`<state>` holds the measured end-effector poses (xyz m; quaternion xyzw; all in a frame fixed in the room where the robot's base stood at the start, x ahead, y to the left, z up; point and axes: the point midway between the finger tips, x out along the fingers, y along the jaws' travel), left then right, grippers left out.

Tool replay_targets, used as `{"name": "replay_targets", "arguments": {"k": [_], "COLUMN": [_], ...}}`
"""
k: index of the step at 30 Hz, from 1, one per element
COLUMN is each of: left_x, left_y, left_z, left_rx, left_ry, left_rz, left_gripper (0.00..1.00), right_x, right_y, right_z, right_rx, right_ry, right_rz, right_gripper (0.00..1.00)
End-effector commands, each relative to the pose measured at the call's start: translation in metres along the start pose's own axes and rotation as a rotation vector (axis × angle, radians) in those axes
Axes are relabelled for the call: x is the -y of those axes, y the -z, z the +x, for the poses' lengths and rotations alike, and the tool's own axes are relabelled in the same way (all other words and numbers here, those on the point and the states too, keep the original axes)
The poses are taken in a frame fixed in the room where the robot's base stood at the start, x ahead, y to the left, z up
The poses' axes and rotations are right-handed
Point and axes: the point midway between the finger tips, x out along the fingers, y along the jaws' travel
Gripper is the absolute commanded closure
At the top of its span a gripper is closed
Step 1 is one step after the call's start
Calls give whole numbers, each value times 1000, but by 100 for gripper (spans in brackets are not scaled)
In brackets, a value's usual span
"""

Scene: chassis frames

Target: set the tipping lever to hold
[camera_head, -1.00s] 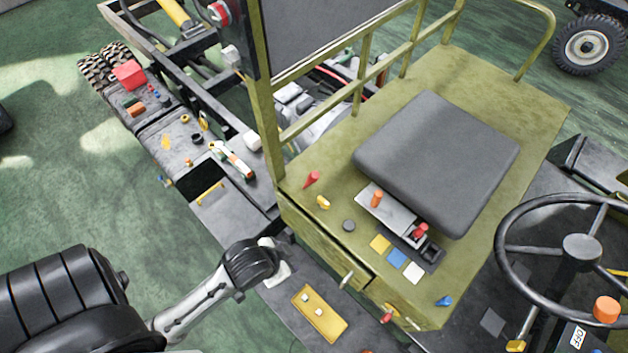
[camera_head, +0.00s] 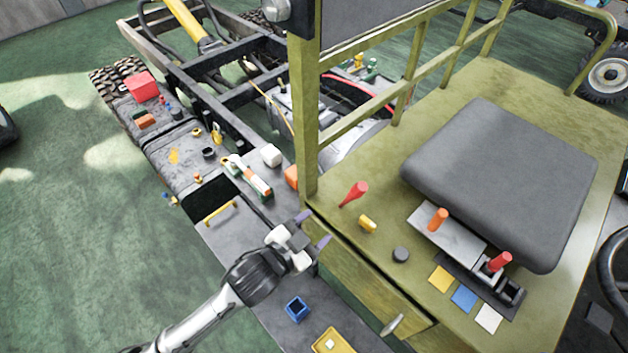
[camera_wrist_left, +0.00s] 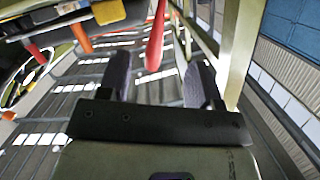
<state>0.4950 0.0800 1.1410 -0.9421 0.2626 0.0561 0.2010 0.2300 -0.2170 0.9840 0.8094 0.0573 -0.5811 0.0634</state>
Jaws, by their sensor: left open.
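Several levers stand on the olive deck (camera_head: 372,270). A red tapered lever (camera_head: 355,192) is near the deck's left corner. An orange-knobbed lever (camera_head: 437,218) stands on a light grey plate. A red-knobbed lever (camera_head: 499,262) stands in a dark slotted plate beside yellow, blue and white patches. I cannot tell from labels which is the tipping lever. My left gripper (camera_head: 314,229) is open and empty, just off the deck's left edge, apart from the levers. In the left wrist view, the red tapered lever (camera_wrist_left: 155,38) appears beyond the gap between the open fingers (camera_wrist_left: 160,80).
The grey seat (camera_head: 505,175) lies behind the levers. An olive post (camera_head: 304,120) with rails rises close to my gripper. A blue box (camera_head: 297,308) is on the lower ledge.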

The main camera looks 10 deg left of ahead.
Motion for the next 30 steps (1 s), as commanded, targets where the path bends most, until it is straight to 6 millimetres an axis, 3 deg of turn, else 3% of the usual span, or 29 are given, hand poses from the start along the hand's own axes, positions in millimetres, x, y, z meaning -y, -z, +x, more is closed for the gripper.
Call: {"name": "replay_targets", "arguments": {"k": [6, 13, 30], "left_x": [0, 0, 0], "left_y": [28, 39, 62], "left_z": [-2, 9, 104], "left_rx": [-182, -231, -228], "left_ry": [-3, -2, -2], "left_rz": [-8, -9, -8], "left_gripper": [41, 41, 41], "right_x": [2, 2, 1], "right_y": [-7, -7, -3], "right_z": [1, 0, -4], "right_rx": [17, 18, 13], "right_ry": [4, 5, 3], "right_rz": [3, 4, 3], "right_gripper": [54, 54, 54]}}
